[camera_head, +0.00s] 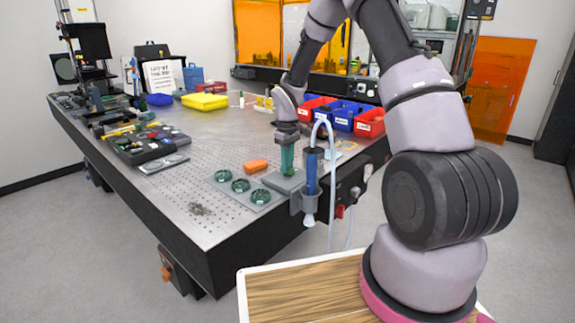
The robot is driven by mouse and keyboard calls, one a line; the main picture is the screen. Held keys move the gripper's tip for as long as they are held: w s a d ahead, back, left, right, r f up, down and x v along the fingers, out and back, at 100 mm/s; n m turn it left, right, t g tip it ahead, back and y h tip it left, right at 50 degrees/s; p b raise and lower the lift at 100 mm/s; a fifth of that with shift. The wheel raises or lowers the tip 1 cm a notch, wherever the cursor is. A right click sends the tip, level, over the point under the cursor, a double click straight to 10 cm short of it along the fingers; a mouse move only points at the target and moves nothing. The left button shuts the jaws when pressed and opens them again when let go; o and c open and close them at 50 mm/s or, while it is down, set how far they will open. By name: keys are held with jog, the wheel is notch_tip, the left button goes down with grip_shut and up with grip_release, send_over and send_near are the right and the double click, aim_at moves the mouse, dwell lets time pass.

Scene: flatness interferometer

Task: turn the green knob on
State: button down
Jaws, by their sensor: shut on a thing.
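My gripper (287,140) points straight down at the right side of the metal table. It is shut on an upright green piece, the green knob (287,160), which stands over a small grey block (284,181). The fingers and the knob overlap and are small here, so the exact grip and the knob's turn angle are hard to tell. A grey plate with several round dark green parts (240,185) lies to the left of the block.
A blue cylinder (311,172) with a pale hose sits in a holder at the table edge, close to the right of my gripper. An orange block (255,166) lies to the left. Red and blue bins (370,123) stand behind. The perforated table top (200,150) is mostly clear mid-table.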

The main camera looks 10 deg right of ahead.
jog(key=shift+n, duration=0.4)
jog(key=c, duration=0.8)
grip_release()
notch_tip(320, 180, up, 11)
